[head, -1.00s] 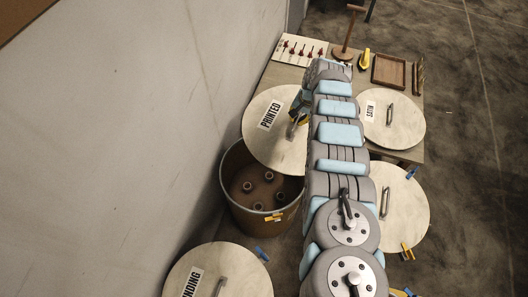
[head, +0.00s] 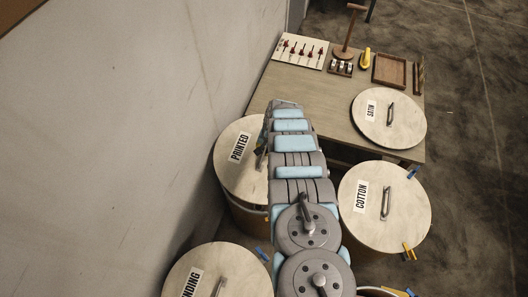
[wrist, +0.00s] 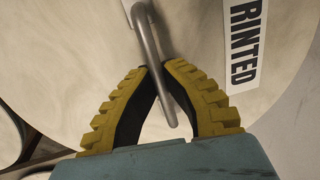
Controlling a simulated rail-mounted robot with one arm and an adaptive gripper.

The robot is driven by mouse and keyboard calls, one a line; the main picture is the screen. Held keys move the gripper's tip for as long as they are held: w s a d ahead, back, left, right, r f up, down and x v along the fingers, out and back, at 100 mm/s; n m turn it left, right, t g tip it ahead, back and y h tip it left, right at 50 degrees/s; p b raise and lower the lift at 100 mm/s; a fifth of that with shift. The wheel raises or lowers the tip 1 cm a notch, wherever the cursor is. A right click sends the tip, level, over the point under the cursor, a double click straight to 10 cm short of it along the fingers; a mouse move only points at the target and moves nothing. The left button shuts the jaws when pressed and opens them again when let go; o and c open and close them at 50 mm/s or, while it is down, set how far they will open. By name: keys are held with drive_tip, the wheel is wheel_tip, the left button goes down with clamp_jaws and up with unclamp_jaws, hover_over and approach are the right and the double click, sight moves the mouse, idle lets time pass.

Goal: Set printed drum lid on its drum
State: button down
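The pale round lid labelled PRINTED (head: 232,172) is over the brown drum (head: 248,217) beside the wall. It hides the drum's opening; part of the drum's side shows below the lid. I cannot tell whether the lid rests on the rim or hovers just above it. My gripper (wrist: 162,68) has its yellow, black-padded fingers closed around the lid's grey bar handle (wrist: 147,35) in the wrist view. The lid (wrist: 70,60) fills most of that view. In the head view, my arm hides the lid's right side and most of the gripper.
The SATIN lid (head: 405,125) lies on the wooden table (head: 310,95), with a rack, a tray and a wooden stand behind. The COTTON lid (head: 405,215) is at right and another lid ending in "NDING" (head: 240,275) at front left. The wall (head: 120,130) is close on the left.

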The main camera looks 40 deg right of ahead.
drive_tip(key=shift+w+a+f, duration=0.1)
drive_tip(key=shift+a+f, duration=0.1)
drive_tip(key=shift+f, duration=0.1)
wheel_tip(320, 180, down, 10)
drive_tip(key=b, duration=0.9)
drive_tip(key=shift+r, duration=0.1)
drive_tip(key=c, duration=1.2)
unclamp_jaws()
drive_tip(key=shift+o, duration=0.2)
drive_tip(key=shift+r, duration=0.1)
drive_tip(key=shift+s+d+r, duration=0.2)
drive_tip(key=shift+s+r, duration=0.1)
drive_tip(key=shift+r, duration=1.65)
drive_tip(key=shift+s+d+r, duration=0.2)
drive_tip(key=shift+s+r, duration=0.15)
drive_tip(key=shift+r, duration=1.6)
drive_tip(key=shift+s+d+r, duration=0.2)
drive_tip(key=shift+s+r, duration=0.1)
drive_tip(key=shift+r, duration=1.65)
drive_tip(key=shift+f, duration=0.1)
